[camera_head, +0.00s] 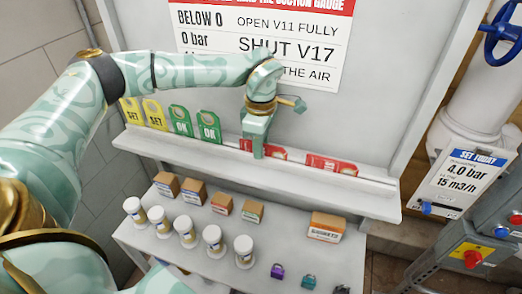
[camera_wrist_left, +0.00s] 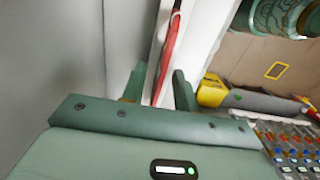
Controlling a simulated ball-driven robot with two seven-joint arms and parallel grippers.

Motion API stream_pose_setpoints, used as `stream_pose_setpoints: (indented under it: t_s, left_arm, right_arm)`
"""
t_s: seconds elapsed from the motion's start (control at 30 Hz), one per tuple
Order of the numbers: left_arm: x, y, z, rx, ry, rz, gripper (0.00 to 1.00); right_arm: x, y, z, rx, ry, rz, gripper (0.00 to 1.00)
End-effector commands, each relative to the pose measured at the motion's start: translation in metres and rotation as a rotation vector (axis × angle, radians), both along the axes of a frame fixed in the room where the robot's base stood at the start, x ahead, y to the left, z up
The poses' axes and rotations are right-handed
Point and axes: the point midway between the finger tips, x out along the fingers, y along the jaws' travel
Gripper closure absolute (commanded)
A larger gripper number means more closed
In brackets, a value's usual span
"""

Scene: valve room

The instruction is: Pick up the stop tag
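Red tags stand in the ledge of the grey board; their lettering is too small to read surely. One red tag (camera_head: 277,152) is partly hidden behind my left gripper (camera_head: 257,149), and another red pair (camera_head: 331,165) stands farther right. In the left wrist view, a red tag (camera_wrist_left: 168,58) shows edge-on between the two fingers of my left gripper (camera_wrist_left: 160,90). The fingers are apart, with visible space beside the tag; I see no clear grip on it. My right gripper is not in view.
Yellow tags (camera_head: 142,112) and green tags (camera_head: 194,122) stand left on the same ledge (camera_head: 375,200). A lower shelf holds small boxes (camera_head: 326,227), several white jars (camera_head: 186,232) and padlocks (camera_head: 277,271). A white pipe with a blue handwheel (camera_head: 503,32) stands right.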

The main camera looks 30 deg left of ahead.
Motion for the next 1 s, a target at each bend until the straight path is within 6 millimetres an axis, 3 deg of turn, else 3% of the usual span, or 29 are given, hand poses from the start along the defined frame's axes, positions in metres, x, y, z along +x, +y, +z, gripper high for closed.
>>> stream_pose_setpoints:
  t_s: [0.13, 0.23, 0.27, 0.63, 0.77, 1.0]
  left_arm:
    - [0.000, 0.000, 0.000, 0.000, 0.000, 0.000, 0.70]
    - [0.000, 0.000, 0.000, 0.000, 0.000, 0.000, 0.98]
    - [0.000, 0.000, 0.000, 0.000, 0.000, 0.000, 1.00]
    - [0.001, 0.000, 0.004, 0.000, -0.002, 0.000, 1.00]
    - [0.002, 0.000, 0.023, 0.000, -0.006, 0.000, 1.00]
    - [0.001, 0.000, 0.076, 0.000, -0.006, 0.001, 1.00]
  right_arm:
    - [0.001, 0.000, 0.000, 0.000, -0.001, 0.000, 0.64]
    - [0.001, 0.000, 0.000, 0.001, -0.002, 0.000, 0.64]
    - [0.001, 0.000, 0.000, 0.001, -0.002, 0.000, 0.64]
    - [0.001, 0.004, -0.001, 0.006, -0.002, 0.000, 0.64]
    - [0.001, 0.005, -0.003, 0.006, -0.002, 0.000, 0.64]
    - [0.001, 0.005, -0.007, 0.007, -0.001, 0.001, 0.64]
